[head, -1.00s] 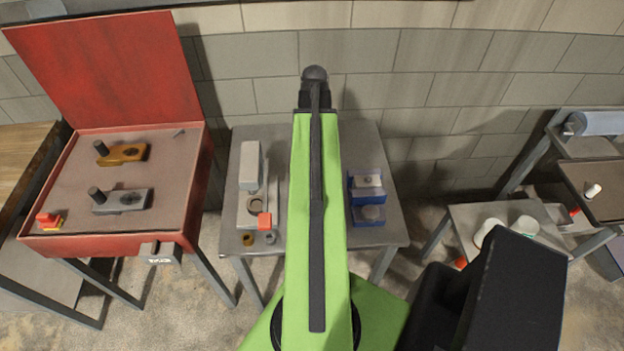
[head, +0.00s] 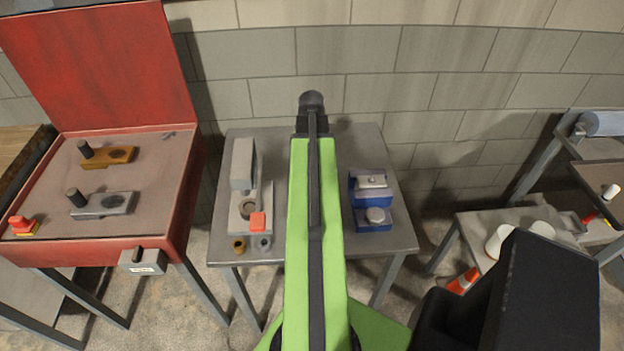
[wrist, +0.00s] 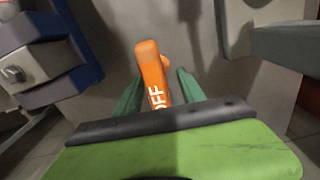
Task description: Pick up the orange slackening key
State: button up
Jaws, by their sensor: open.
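An orange key (wrist: 152,68) with white letters, of which "FF" reads clearly, lies on the grey table in the wrist view. My gripper (wrist: 158,78) has its two green fingers apart, one on each side of the key. I cannot tell whether either finger touches it. The key's lower end is hidden by my gripper's dark edge and green body. In the head view my green arm reaches over the middle table (head: 395,238), and hides both the key and my fingers.
Blue blocks with metal tops (head: 372,218) stand right of my arm in the head view. A grey vise-like block (head: 243,165) and a red-orange block (head: 258,221) stand left of it. A red open-lidded bench (head: 100,250) is farther left. A low table with white cups (head: 500,240) is at right.

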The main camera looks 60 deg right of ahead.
jog(key=shift+r, duration=0.1)
grip_shut()
dwell(0.4)
notch_tip(320, 180, up, 10)
jog(key=p, duration=1)
jog(key=shift+r, duration=0.15)
